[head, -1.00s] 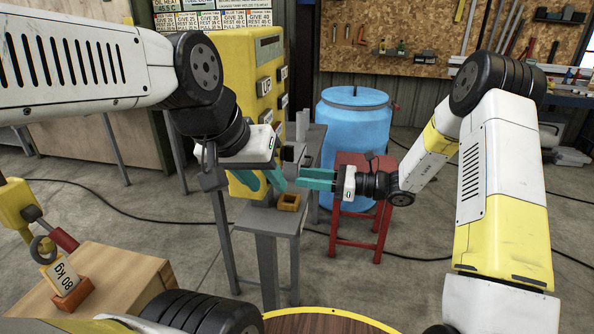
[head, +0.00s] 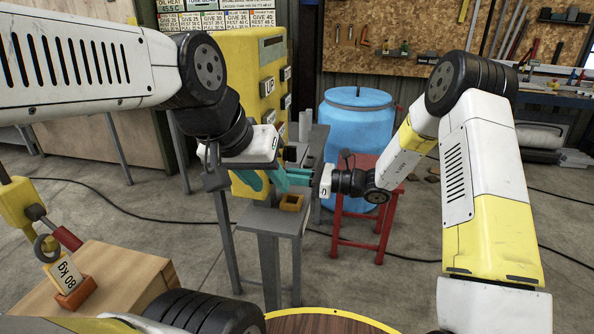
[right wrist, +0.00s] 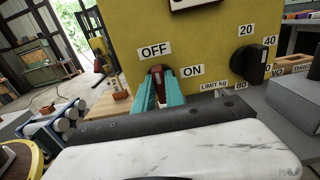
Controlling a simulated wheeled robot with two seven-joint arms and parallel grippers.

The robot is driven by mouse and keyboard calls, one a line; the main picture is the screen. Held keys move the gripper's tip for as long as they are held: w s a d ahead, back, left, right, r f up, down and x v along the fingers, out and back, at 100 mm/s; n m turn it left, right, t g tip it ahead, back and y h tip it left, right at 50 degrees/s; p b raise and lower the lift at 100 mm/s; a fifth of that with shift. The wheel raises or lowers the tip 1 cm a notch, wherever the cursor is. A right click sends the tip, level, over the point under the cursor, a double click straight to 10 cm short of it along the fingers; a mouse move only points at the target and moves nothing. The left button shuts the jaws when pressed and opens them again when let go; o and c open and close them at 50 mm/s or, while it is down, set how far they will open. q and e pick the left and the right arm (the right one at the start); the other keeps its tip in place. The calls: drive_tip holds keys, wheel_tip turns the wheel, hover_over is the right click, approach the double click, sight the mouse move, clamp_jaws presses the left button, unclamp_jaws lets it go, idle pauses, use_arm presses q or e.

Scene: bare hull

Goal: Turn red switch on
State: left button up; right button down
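The red switch (right wrist: 157,71) is on the yellow panel (right wrist: 125,20), just below the OFF label (right wrist: 154,50) and left of the ON label (right wrist: 192,71). In the right wrist view, my right gripper's teal fingers (right wrist: 159,92) lie close on both sides of the red lever, with red filling the narrow gap. Which label the lever points to is hard to tell. In the head view my right gripper (head: 297,176) reaches left toward the panel; the switch is hidden there. My left gripper (head: 263,180) has its fingers spread, empty, beside the panel's lower part.
A black knob (right wrist: 258,62) with number labels sits right of the switch. My two grippers are very close together. A grey stand (head: 270,220) with a small orange-yellow tray (head: 291,203) is below them. A blue barrel (head: 357,130) and red stool (head: 362,215) stand behind.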

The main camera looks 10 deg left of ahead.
drive_tip(key=shift+m, duration=0.3)
drive_tip(key=m, duration=1.7)
drive_tip(key=shift+w+f, duration=0.3)
drive_tip(key=shift+f, duration=0.05)
drive_tip(key=shift+m, duration=0.3)
drive_tip(key=c, duration=1.4)
unclamp_jaws()
